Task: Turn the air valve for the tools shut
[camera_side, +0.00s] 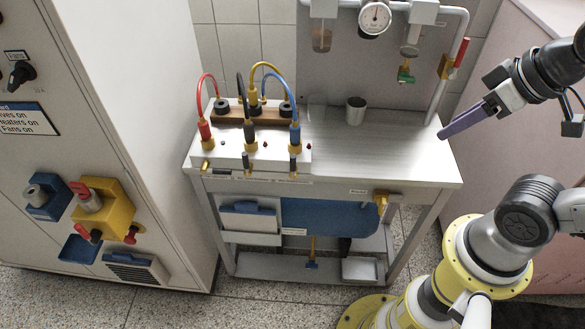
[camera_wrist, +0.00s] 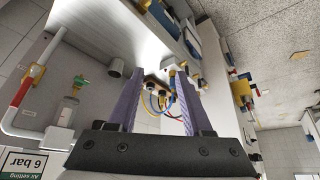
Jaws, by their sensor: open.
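The likely air valve is a brass valve body (camera_side: 445,66) with a red lever (camera_side: 461,52), on the grey pipe at the right of the back panel. The lever lies roughly along the pipe. In the wrist view the red lever (camera_wrist: 22,92) is at the far left, beside the pipe. My gripper (camera_side: 441,134) has purple fingers and sits by the bench's right end, lower in the picture than the valve and apart from it. In the wrist view my gripper (camera_wrist: 158,72) is open with nothing held between the fingertips.
A pressure gauge (camera_side: 375,18) and a green-tipped fitting (camera_side: 405,75) hang on the panel. A grey cup (camera_side: 356,110) stands on the bench (camera_side: 400,160). Coloured hoses (camera_side: 270,95) rise at the left. An "Air setting 6 bar" sign (camera_wrist: 28,163) shows in the wrist view.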

